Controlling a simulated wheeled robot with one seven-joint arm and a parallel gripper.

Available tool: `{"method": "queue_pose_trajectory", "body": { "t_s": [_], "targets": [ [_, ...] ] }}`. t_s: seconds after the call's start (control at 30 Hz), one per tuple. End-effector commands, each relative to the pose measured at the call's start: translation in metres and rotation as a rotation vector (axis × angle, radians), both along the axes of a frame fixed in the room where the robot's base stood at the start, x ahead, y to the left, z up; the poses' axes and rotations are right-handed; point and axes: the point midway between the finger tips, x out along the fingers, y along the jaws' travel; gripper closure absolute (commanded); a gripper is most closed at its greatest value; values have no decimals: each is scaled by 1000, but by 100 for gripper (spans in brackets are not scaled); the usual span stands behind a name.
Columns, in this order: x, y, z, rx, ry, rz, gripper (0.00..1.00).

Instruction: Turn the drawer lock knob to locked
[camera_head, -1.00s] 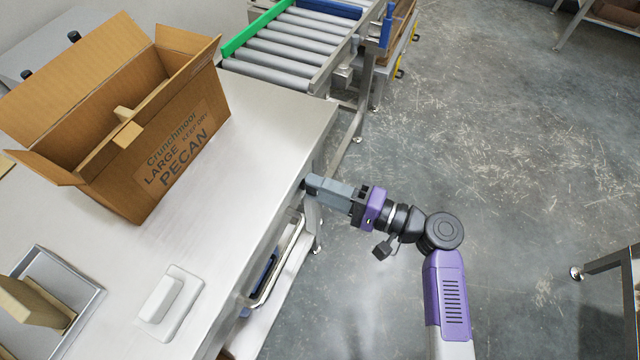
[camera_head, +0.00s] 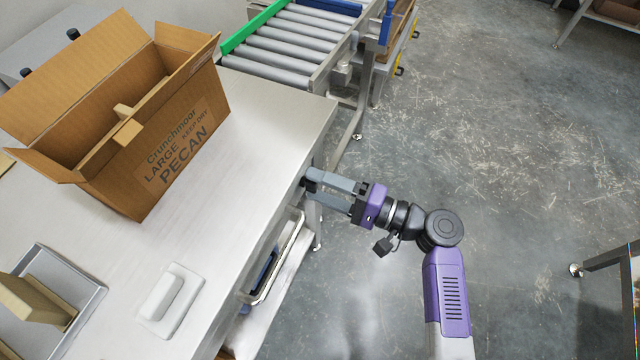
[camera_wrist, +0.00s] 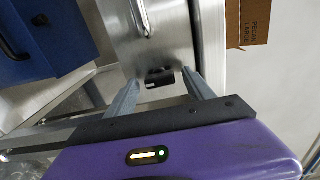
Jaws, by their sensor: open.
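The lock knob (camera_wrist: 158,77) is a small dark piece on a stainless drawer front (camera_wrist: 160,45) in the wrist view, below a bar handle (camera_wrist: 141,20). The knob looks roughly crosswise in that picture; I cannot read any lock marking. My gripper (camera_wrist: 161,78) is open, with one finger to each side of the knob and a gap showing between fingers and knob. In the head view my gripper (camera_head: 309,180) reaches the right edge of the steel table (camera_head: 225,170), fingers spread apart. The knob is mostly hidden there by the table edge and fingers.
A cardboard box (camera_head: 175,150) marked PECAN stands on the table. A white block on a plate (camera_head: 171,300) and a metal tray (camera_head: 80,318) lie nearer. A roller conveyor (camera_head: 285,45) stands behind the table.

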Motion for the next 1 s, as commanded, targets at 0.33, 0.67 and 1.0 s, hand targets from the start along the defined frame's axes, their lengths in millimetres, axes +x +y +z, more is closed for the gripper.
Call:
{"method": "queue_pose_trajectory", "body": {
  "t_s": [0.33,0.67,1.0],
  "targets": [
    [-15,-46,0,0,0,-6,38],
    [-26,-73,-1,0,1,-2,38],
    [-26,-73,0,0,1,-1,38]
  ]
}}
